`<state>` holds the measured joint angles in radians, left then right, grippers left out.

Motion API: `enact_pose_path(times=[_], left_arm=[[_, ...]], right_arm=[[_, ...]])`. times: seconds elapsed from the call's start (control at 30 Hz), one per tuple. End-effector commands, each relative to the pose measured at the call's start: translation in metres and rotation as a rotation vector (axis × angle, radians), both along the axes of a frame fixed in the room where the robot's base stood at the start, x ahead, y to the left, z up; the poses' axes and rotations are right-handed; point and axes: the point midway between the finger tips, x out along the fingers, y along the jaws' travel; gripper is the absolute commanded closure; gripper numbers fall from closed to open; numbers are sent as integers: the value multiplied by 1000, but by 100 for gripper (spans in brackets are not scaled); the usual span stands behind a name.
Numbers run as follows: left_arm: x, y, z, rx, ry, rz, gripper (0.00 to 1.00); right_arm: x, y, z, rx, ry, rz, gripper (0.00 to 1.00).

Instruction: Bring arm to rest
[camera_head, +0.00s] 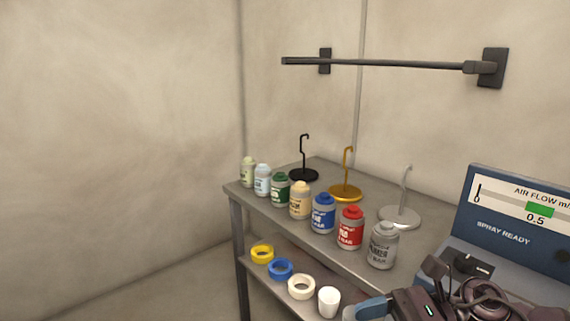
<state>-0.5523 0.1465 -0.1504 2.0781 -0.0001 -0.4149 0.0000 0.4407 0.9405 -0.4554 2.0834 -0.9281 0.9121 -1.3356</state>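A dark arm of mine with a gripper (372,308) comes in at the bottom right edge, in front of the spray unit. I take it for my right arm. A blue-grey piece shows at its left end, cut off by the frame's bottom edge. I cannot tell whether this gripper is open or shut, or whether it holds anything. My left gripper is not in view.
A grey shelf unit (317,173) carries several paint bottles, three hook stands and, lower down, tape rolls (281,269) and a white cup (329,302). A blue control box (500,226) stands right. A dark rail (400,64) juts from the wall. The left floor is clear.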

Motion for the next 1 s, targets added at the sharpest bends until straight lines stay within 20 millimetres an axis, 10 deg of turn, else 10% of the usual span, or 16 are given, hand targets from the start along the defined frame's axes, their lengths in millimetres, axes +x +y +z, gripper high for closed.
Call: enact_pose_path(times=[0.37, 0.63, 0.87, 0.9, 1.0], left_arm=[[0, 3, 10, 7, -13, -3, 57], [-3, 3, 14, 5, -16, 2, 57], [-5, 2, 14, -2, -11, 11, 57], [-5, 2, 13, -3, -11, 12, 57], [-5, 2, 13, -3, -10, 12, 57]], right_arm=[[16, -22, -35, 664, 1043, -511, 31], [-1, -81, -121, 1232, 1802, -789, 31], [-66, -124, -215, 1834, 2351, -933, 31], [-80, -128, -229, -1820, -2271, 885, 31], [-111, -134, -255, -1749, -2057, 770, 31]])
